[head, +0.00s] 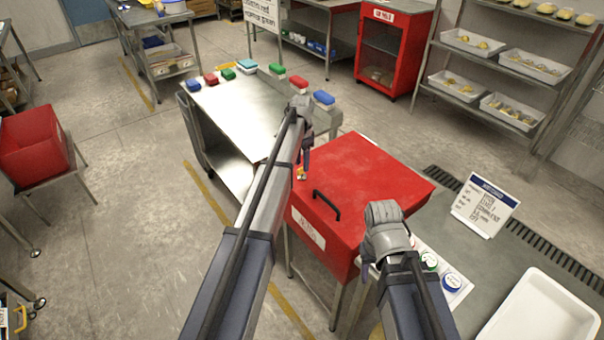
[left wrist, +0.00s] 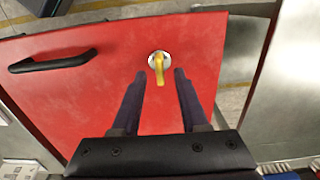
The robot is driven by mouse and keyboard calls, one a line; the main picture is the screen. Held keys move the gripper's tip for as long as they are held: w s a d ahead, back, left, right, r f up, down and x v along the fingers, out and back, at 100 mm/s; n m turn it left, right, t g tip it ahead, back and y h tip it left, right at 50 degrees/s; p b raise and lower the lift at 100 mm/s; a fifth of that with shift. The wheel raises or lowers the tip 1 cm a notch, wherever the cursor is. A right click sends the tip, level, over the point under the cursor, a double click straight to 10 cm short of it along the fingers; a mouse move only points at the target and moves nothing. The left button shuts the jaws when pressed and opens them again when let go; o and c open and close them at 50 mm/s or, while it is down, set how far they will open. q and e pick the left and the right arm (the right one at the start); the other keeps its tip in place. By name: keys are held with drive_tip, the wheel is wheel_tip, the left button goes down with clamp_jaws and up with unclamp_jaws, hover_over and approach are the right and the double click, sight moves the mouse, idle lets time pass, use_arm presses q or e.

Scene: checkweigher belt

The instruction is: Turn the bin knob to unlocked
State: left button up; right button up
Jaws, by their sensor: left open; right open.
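The red bin (head: 365,185) stands right of centre in the head view, with a black handle (head: 326,204) and a label on its front. The bin knob (left wrist: 159,62) is a yellow lever on a round silver base, set in the red face. In the left wrist view its lever points down the picture. My left gripper (left wrist: 159,76) is open, with its fingertips on either side of the lever, apart from it. In the head view my left gripper (head: 304,165) is beside the bin's front, partly hiding the knob. My right gripper (head: 388,250) is open; its wrist hides most of it.
A steel table (head: 240,110) with several coloured boxes stands behind the bin. On the right, a counter holds a sign (head: 485,206), a white tray (head: 545,312) and round coloured discs (head: 452,281). A red cabinet (head: 392,50) stands at the back.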

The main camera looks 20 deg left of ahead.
sight(302, 172)
use_arm(q)
drive_tip(key=shift+f+b, duration=0.85)
drive_tip(key=shift+f, duration=0.5)
use_arm(e)
wheel_tip(302, 172, down, 3)
drive_tip(key=shift+r, duration=0.2)
use_arm(q)
clamp_jaws()
